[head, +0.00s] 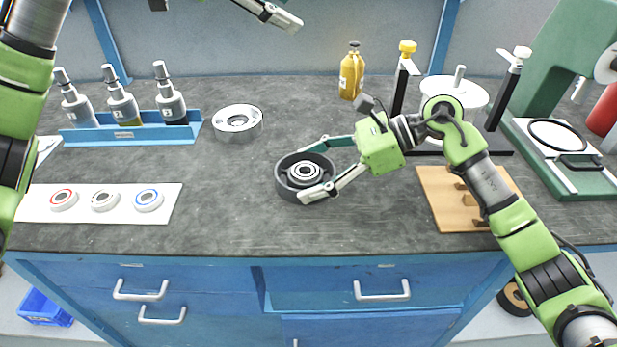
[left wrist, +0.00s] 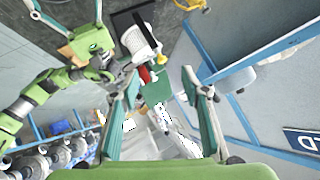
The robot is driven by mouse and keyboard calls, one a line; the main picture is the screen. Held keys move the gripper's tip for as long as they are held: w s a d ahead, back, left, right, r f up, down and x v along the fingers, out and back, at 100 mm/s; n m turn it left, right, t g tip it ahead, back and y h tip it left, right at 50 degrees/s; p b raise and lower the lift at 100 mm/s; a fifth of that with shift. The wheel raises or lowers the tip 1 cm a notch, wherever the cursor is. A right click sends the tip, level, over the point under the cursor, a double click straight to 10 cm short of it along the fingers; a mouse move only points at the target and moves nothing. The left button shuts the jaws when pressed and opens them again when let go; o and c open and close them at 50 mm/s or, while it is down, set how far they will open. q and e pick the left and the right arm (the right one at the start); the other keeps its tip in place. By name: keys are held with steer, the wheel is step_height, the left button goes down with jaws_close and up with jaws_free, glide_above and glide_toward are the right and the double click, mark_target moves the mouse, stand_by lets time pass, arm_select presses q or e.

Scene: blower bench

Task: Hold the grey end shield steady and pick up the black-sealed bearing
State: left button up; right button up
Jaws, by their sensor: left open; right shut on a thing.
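The grey end shield (head: 284,188), a dark round housing with a lighter ringed hub in its middle, lies on the bench. My right gripper (head: 317,170) is shut on it, with one finger at its far rim and one at its near right rim. The bearing with the dark seal (head: 105,200) lies between a red-ringed bearing (head: 64,200) and a blue-ringed bearing (head: 148,200) on a white mat (head: 95,217). My left gripper (left wrist: 160,80) is open and empty in the left wrist view. In the head view only part of it shows, at the top edge, far from the bearings.
A pale metal ring part (head: 237,123) sits behind the end shield. A blue rack (head: 130,134) with several grey bottles stands at the back left. A yellow bottle (head: 351,74), a wooden block (head: 445,205) and a green press (head: 560,85) are to the right. The front middle of the bench is clear.

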arm_select(q)
steer(key=s+d+f+m+g+y, duration=0.4)
steer(key=d+f+m, duration=0.25)
steer(key=f, duration=0.35)
steer(key=m+g+y, duration=0.2)
steer(key=m+y, duration=0.3)
steer(key=y, duration=0.1)
glide_toward(305, 160)
steer(key=shift+s+a+f, duration=0.1)
steer(key=shift+s+f, duration=1.2)
steer(key=shift+f, duration=0.2)
steer(key=shift+s+a+f, duration=0.1)
steer(key=shift+s+f, duration=1.25)
steer(key=shift+f, duration=0.15)
steer(key=c, duration=0.8)
steer(key=shift+o, duration=0.2)
steer(key=shift+r, duration=0.1)
